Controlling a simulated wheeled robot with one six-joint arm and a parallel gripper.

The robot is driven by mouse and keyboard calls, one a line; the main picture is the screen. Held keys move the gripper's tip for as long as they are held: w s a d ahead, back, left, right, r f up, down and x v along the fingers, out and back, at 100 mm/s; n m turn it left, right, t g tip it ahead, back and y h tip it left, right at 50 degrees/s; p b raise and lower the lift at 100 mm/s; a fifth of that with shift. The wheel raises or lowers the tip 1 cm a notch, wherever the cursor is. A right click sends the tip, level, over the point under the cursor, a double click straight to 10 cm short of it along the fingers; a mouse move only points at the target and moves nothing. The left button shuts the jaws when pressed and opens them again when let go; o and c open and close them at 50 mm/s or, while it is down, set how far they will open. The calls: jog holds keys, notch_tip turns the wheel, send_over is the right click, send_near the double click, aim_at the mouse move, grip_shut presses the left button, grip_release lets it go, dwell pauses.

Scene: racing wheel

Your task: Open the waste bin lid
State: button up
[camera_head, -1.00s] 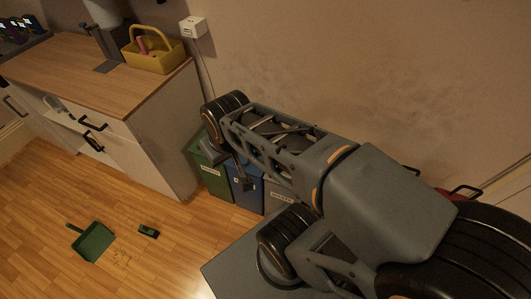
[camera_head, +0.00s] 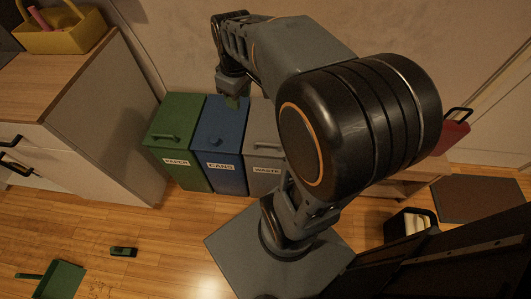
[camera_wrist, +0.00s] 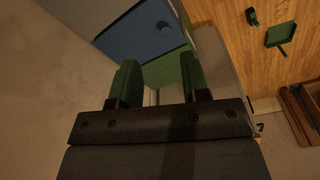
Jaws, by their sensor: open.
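The grey waste bin (camera_head: 262,172), labelled WASTE, stands at the right end of a row of three bins in the head view. Its lid (camera_head: 262,130) looks closed, with its right side hidden behind my arm. My gripper (camera_head: 235,101) hangs above the back of the row, near where the blue and grey lids meet. In the wrist view my gripper (camera_wrist: 158,66) has its two green fingers apart with nothing held between them. A grey lid corner (camera_wrist: 88,12) shows at the top left there. I cannot tell the exact height above the lids.
The blue cans bin (camera_head: 220,162) and green paper bin (camera_head: 180,155) stand left of the waste bin, lids down. A cabinet (camera_head: 105,130) is left of them. A dustpan (camera_head: 62,280) and a small dark green object (camera_head: 123,252) lie on the floor. The wall is close behind.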

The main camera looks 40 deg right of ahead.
jog(key=w+d+f+n+g+y+b, duration=0.1)
jog(key=w+d+f+n+b, duration=0.1)
jog(key=d+f+b, duration=0.55)
jog(key=w+d+f+n+g+y+b, duration=0.15)
jog(key=d+f+b, duration=0.25)
jog(key=f, duration=0.6)
jog(key=n+b, duration=0.1)
jog(key=b, duration=0.4)
send_over(264, 140)
jog(key=s+a, duration=0.2)
jog(key=s, duration=0.1)
jog(key=shift+h, duration=0.45)
jog(key=x, duration=0.3)
jog(key=w+x, duration=0.1)
jog(key=x, duration=0.3)
jog(key=d+x, duration=0.1)
jog(key=x, duration=0.3)
jog(key=shift+w+d+f, duration=0.1)
jog(key=shift+w+f, duration=0.15)
jog(key=shift+x, duration=0.8)
grip_shut()
